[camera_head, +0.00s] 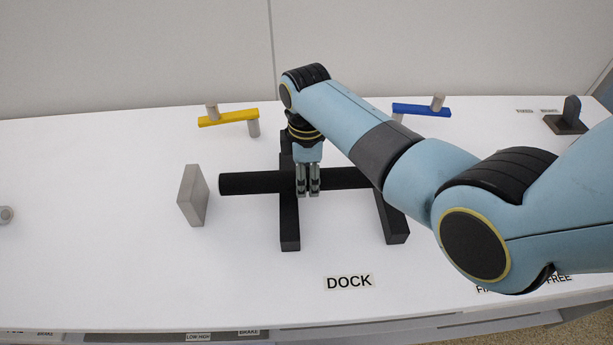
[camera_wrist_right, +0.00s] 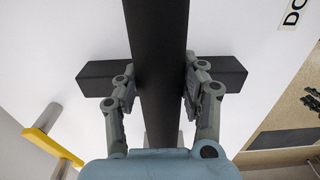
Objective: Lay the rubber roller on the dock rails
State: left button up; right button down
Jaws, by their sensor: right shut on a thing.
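The rubber roller (camera_head: 250,183) is a long black cylinder lying level across the dock. The dock rails are two dark bars, a left rail (camera_head: 289,226) and a right rail (camera_head: 393,222), behind the DOCK label. My right gripper (camera_head: 308,192) points down and is shut on the roller close to the left rail. In the right wrist view the fingers (camera_wrist_right: 162,92) are on both sides of the roller (camera_wrist_right: 157,40), with a rail (camera_wrist_right: 222,73) crossing beneath it. I cannot tell whether the roller touches the rails. My arm hides the roller's right end. My left gripper is not in view.
A grey block (camera_head: 192,196) stands just left of the roller's left end. Behind are a yellow bar (camera_head: 229,117) and a blue bar (camera_head: 421,110) on grey posts. A dark bracket (camera_head: 567,118) stands at the back right. The table's left front is clear.

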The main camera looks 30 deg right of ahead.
dwell(0.3)
jog(key=shift+f+b, duration=0.3)
jog(key=shift+f, duration=0.3)
grip_release()
dwell(0.4)
jog(key=shift+r, duration=0.1)
jog(key=shift+r+p, duration=3.75)
jog(key=shift+p, duration=0.55)
jog(key=shift+r, duration=1.1)
